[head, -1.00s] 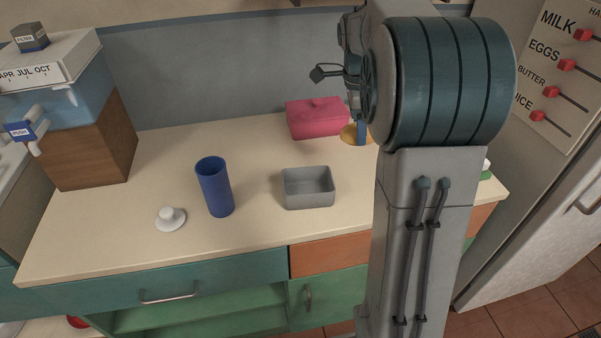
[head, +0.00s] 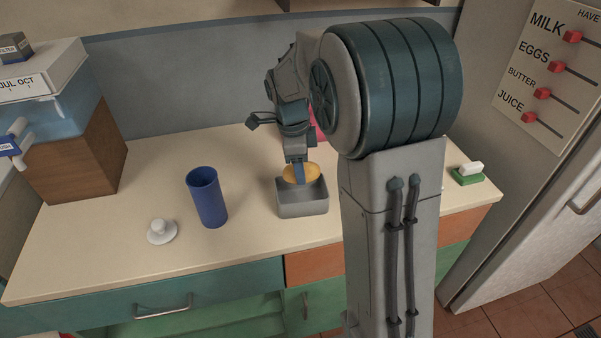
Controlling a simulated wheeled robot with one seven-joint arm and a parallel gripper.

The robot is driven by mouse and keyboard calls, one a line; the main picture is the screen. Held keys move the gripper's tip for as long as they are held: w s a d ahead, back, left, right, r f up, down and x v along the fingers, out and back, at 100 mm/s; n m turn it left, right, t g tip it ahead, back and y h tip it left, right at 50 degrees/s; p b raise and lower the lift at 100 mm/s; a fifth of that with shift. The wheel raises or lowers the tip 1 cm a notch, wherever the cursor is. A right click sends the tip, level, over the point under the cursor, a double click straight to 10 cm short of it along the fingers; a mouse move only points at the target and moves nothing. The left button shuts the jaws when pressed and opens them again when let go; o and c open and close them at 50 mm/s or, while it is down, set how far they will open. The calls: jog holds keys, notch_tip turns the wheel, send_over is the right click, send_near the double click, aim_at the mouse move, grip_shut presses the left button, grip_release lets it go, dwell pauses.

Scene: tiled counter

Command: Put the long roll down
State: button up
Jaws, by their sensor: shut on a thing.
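The long roll (head: 314,172) is golden-yellow and held in my gripper (head: 299,177). My gripper points down and is shut on the roll, with a finger across its front. The roll is at the grey rectangular tin (head: 303,208), over its opening near the back rim. I cannot tell whether the roll touches the tin.
A tall blue cup (head: 207,198) and a white knobbed lid (head: 161,231) stand left of the tin. A pink box (head: 318,130) is mostly hidden behind my arm. A green dish with a white block (head: 469,173) sits at the right. The front left counter is clear.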

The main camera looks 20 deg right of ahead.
notch_tip(320, 180, down, 3)
jog(key=shift+r, duration=0.1)
jog(key=shift+f+b, duration=0.45)
jog(key=shift+f, duration=0.2)
jog(key=o, duration=1)
